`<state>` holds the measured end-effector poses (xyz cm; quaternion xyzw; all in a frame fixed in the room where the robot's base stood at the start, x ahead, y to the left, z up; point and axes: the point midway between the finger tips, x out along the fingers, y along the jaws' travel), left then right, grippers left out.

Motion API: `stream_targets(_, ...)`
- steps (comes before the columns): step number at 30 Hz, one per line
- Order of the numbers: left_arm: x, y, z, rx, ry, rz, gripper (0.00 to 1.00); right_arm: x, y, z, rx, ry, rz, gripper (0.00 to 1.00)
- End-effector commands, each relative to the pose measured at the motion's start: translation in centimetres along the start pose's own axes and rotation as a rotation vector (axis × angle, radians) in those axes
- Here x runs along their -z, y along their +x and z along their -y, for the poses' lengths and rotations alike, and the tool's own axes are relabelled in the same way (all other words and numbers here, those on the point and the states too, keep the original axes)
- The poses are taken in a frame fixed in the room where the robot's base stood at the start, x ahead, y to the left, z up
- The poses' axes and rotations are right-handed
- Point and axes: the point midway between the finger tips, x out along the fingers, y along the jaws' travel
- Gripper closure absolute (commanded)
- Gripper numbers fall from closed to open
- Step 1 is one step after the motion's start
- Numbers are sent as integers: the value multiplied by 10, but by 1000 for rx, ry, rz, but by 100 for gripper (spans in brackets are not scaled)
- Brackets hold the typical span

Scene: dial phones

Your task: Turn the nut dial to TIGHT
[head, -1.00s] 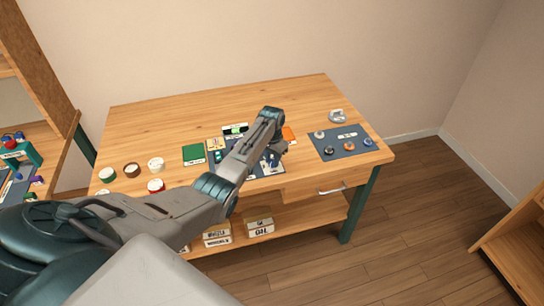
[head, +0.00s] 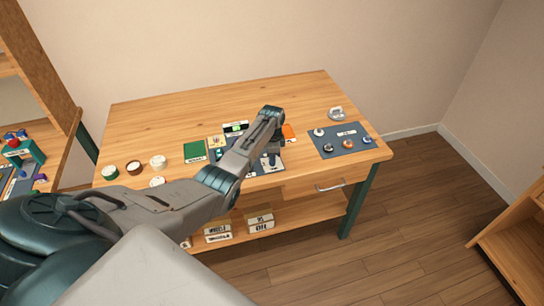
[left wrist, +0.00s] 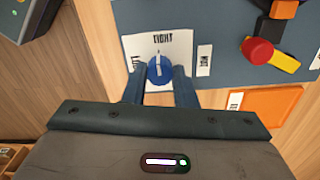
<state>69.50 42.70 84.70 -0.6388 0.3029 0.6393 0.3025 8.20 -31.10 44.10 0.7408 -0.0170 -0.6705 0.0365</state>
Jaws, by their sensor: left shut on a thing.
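The nut dial is a round blue knob (left wrist: 160,68) with a white pointer line, on a white plate (left wrist: 180,46) lettered TIGHT. In the left wrist view the line stands about upright, toward the word TIGHT. My left gripper (left wrist: 159,76) is shut on the knob, one finger on each side. In the head view my left gripper (head: 270,161) is down at the dark board (head: 218,154) near the table's front, and my forearm hides part of that board. My right gripper does not show.
A second dark mat (head: 330,150) with small round parts lies further right. Several round containers stand at the left. The table's back is clear.

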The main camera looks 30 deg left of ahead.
Motion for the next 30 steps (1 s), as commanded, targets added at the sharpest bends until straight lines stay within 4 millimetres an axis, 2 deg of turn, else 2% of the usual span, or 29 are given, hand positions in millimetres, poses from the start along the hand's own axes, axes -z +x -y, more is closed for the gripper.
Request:
stream_targets(20,1,-2,1,4,64,-3,98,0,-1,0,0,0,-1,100)
stream_targets(21,1,-2,1,4,63,-3,71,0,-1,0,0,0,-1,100)
stream_targets(24,1,-2,1,3,63,-3,53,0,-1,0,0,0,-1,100)
stream_targets(30,1,-1,0,2,62,-2,53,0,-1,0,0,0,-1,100)
